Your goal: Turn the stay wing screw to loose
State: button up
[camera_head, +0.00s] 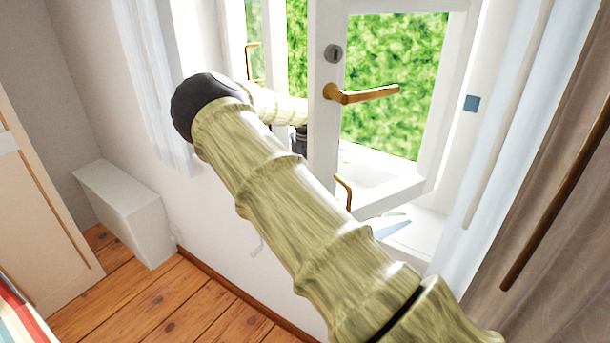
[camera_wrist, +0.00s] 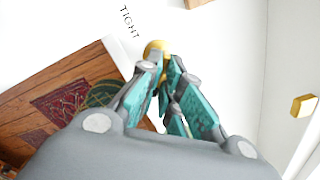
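The stay wing screw (camera_wrist: 153,48), a small gold-coloured piece, shows at the fingertips in the wrist view against a white surface. The printed word TIGHT (camera_wrist: 130,22) is up and left of it. My gripper (camera_wrist: 163,68) has its teal fingers drawn close together, with gold showing between the tips; they appear shut on the screw. The fingers hide much of the screw, so I cannot tell how its wings are turned. In the head view my forearm reaches behind the open window sash (camera_head: 323,140), which hides the screw and most of my gripper.
The sash carries a brass handle (camera_head: 362,94) and a smaller brass piece (camera_head: 345,190). Another brass piece (camera_wrist: 303,105) is at the right in the wrist view. A curtain (camera_head: 565,200) hangs at right. A white box (camera_head: 125,210) stands by the wall at left.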

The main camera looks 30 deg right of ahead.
jog(key=o, duration=0.4)
jog(key=shift+o, duration=0.2)
notch_tip(320, 180, up, 12)
dwell(0.4)
